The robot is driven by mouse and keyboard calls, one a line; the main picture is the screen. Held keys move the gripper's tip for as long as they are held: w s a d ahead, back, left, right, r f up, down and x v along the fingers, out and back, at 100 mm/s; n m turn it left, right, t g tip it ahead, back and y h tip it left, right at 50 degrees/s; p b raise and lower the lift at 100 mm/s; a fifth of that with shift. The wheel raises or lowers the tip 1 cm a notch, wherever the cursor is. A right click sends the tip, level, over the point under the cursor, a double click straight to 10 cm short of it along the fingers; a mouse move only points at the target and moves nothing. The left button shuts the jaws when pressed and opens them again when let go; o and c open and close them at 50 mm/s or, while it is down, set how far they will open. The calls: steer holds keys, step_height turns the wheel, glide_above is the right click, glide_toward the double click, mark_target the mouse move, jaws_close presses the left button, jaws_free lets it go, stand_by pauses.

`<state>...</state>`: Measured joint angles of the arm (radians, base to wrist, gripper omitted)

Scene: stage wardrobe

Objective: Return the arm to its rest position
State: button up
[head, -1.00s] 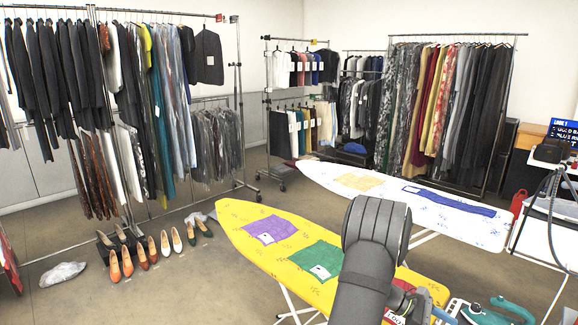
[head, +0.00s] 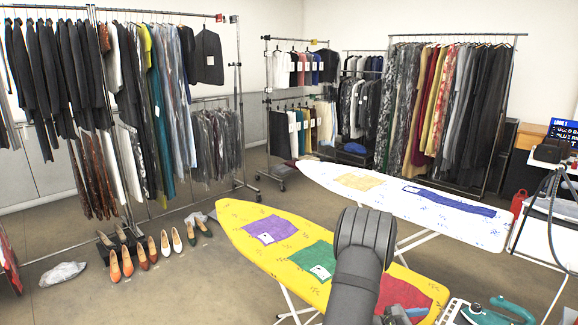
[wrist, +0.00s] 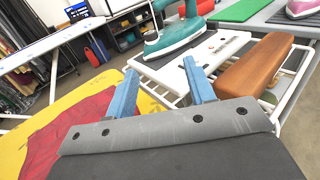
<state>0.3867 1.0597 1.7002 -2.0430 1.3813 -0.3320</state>
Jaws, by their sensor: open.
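My arm rises in front of the yellow ironing board (head: 250,217) in the head view and hides part of it. In the wrist view my gripper (wrist: 160,88) shows two blue fingers set wide apart with nothing between them. It points over the right end of the yellow board (wrist: 35,103) and the white iron rest (wrist: 190,68). A teal iron (wrist: 178,36) stands on that rest, beyond the fingers and apart from them. The iron also shows at the lower right of the head view (head: 502,310).
A red cloth (head: 415,298), a green cloth (head: 312,262) and a purple cloth (head: 266,229) lie on the yellow board. A white ironing board (head: 330,178) stands behind. A brown block (wrist: 256,65) lies right of the iron rest. Several shoes (head: 150,252) and floor are at left.

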steer(key=shift+w+a+f+n+t, duration=0.3)
steer(key=shift+a+f+n+t, duration=0.1)
steer(key=shift+n+t, duration=0.15)
steer(key=shift+w+d, duration=0.2)
steer(key=shift+d, duration=0.75)
steer(key=shift+w+d, duration=0.25)
steer(key=shift+d, duration=0.7)
steer(key=shift+w+d, duration=0.2)
steer(key=shift+d, duration=0.75)
steer(key=shift+r, duration=0.1)
